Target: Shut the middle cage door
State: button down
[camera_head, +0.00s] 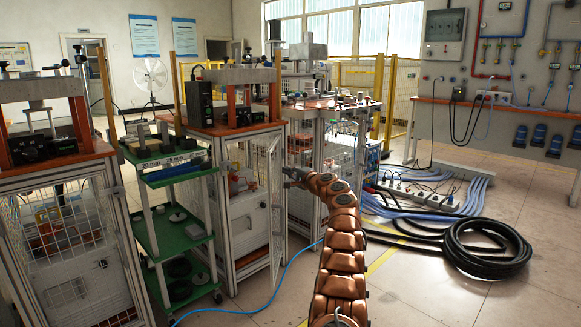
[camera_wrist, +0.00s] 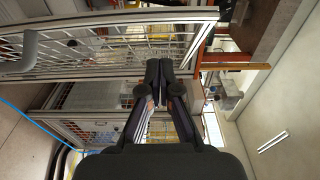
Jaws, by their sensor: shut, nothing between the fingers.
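The middle cage (camera_head: 218,131) stands just right of the green-shelved cart. Its wire-mesh door (camera_head: 275,215) stands open, swung out at the right side of the front. White and orange items show inside the opening. My gripper (camera_head: 287,172) is at the end of the copper arm, close to the door's right side; whether it touches the door I cannot tell. In the wrist view a mesh panel with a pale frame (camera_wrist: 110,48) lies across the top, near the fingertips. There my gripper (camera_wrist: 158,68) shows shut with nothing held.
A green-shelved cart (camera_head: 172,172) stands between the middle cage and the left cage (camera_head: 70,240). Another cage bench (camera_head: 305,150) is behind my gripper. A blue hose (camera_head: 262,300) crosses the floor. Coiled black hose (camera_head: 485,250) lies right; floor between is partly clear.

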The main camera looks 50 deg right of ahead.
jog(key=shift+w+a+p, duration=0.35)
jog(key=shift+w+a, duration=0.05)
jog(key=shift+w, duration=0.25)
jog(key=shift+w+a+p, duration=0.4)
jog(key=shift+w, duration=0.3)
jog(key=shift+w+a+p, duration=0.35)
jog(key=shift+w+a, duration=0.05)
jog(key=shift+w, duration=0.25)
jog(key=shift+f, duration=0.15)
